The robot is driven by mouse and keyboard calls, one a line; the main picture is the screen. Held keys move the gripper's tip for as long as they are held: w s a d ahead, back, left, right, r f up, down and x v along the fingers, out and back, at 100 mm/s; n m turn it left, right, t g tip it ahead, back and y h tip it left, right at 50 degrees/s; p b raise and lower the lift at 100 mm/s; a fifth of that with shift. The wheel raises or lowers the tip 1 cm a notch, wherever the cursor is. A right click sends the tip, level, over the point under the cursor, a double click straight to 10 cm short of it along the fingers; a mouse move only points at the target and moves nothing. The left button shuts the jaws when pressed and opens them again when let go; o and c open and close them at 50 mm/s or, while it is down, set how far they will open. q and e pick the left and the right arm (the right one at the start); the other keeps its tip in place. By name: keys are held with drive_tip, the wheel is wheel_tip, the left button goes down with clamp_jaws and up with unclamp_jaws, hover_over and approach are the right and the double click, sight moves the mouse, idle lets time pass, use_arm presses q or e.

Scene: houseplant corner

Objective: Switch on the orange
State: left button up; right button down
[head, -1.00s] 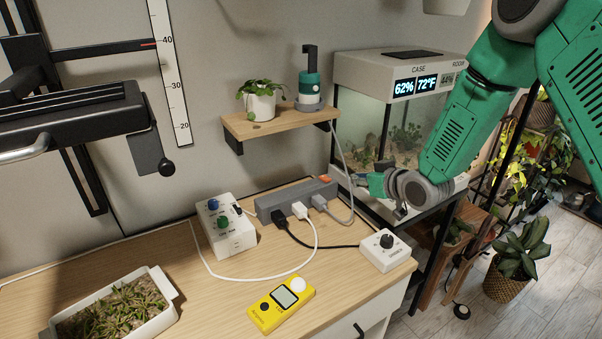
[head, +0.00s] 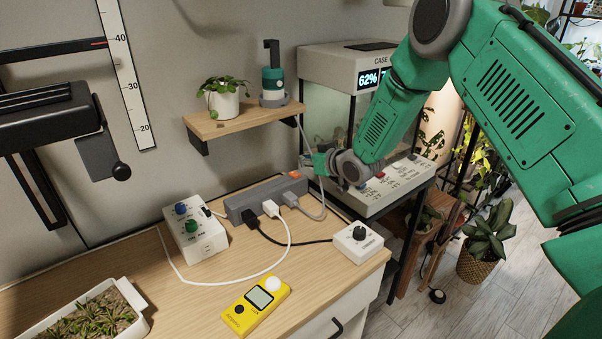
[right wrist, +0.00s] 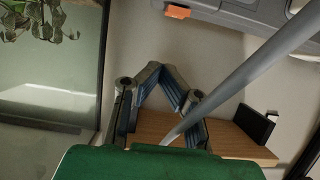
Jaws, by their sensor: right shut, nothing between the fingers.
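An orange rocker switch (head: 294,174) sits at the right end of a grey power strip (head: 240,204) at the back of the wooden desk. I cannot tell whether it is on or off. In the right wrist view the orange switch (right wrist: 178,12) is at the top edge, on the strip (right wrist: 225,14). My right gripper (head: 305,160) is shut and empty, just above and to the right of the switch in the head view. In the right wrist view its fingertips (right wrist: 155,66) meet below the switch, apart from it in the picture. My left gripper is not in view.
A grey cable (right wrist: 245,78) crosses close by the fingers. Black and white plugs (head: 269,208) fill the strip's front. A wooden shelf (head: 230,122) hangs above; a glass case (head: 325,66) stands right. A knob box (head: 200,240), dial box (head: 368,249) and yellow meter (head: 240,317) are nearer.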

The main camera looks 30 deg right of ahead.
sight(296, 173)
drive_tip(key=shift+x, duration=1.1)
drive_tip(key=shift+a+f, duration=0.15)
drive_tip(key=shift+f, duration=0.45)
drive_tip(key=shift+a+f, duration=0.2)
drive_tip(key=shift+f, duration=0.35)
drive_tip(key=shift+s+a+f, duration=0.1)
drive_tip(key=shift+f, duration=0.65)
drive_tip(key=shift+d+f, duration=0.1)
drive_tip(key=shift+d, duration=0.15)
drive_tip(key=shift+s+f+b, duration=0.15)
drive_tip(key=shift+f+b, duration=0.2)
drive_tip(key=shift+a+r, duration=0.1)
drive_tip(key=shift+a, duration=0.05)
drive_tip(key=shift+r+p, duration=0.65)
drive_tip(key=shift+r, duration=0.2)
